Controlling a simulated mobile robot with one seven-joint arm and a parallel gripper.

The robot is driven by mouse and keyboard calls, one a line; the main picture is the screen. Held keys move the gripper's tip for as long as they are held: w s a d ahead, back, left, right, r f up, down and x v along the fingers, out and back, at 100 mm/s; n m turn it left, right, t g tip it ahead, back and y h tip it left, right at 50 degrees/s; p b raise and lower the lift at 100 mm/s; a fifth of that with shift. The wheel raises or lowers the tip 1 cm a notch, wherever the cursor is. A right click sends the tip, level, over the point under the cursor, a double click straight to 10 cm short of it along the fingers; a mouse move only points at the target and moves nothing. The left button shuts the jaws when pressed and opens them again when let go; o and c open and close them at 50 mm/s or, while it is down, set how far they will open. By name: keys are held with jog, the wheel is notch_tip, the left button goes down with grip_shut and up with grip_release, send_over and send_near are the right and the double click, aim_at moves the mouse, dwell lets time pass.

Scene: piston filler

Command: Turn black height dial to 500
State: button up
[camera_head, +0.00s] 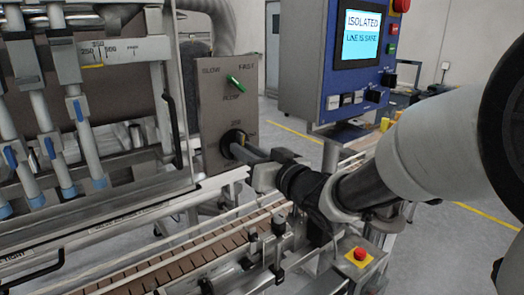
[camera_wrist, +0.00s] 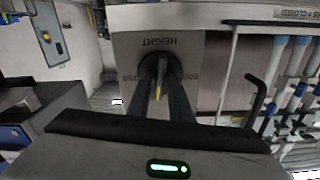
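The black height dial (camera_wrist: 160,66) is on a grey panel, under the label HEIGHT, which is upside down in the wrist view. A yellow pointer (camera_wrist: 158,80) stands out from the dial. In the head view the dial (camera_head: 232,137) is partly hidden by my gripper (camera_head: 243,150). My gripper's two dark fingers (camera_wrist: 161,88) reach the dial, one on each side of the yellow pointer. They are apart, but I cannot tell whether they press on the dial's grip. The numbers around the dial are too small to read surely.
A knob with a green pointer (camera_head: 236,80) sits above the dial on the same panel. A blue control box (camera_head: 340,65) with a screen reading ISOLATED stands to the right. A conveyor (camera_head: 190,262) runs below. A black bent handle (camera_wrist: 262,92) is beside the panel.

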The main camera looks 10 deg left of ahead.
grip_shut()
jog(key=shift+f+b, duration=0.1)
jog(key=shift+b, duration=0.35)
jog(key=shift+s+n+b, duration=0.1)
jog(key=shift+n+b, duration=7.7)
jog(key=shift+n, duration=1.1)
jog(key=shift+o, duration=1.7)
grip_release()
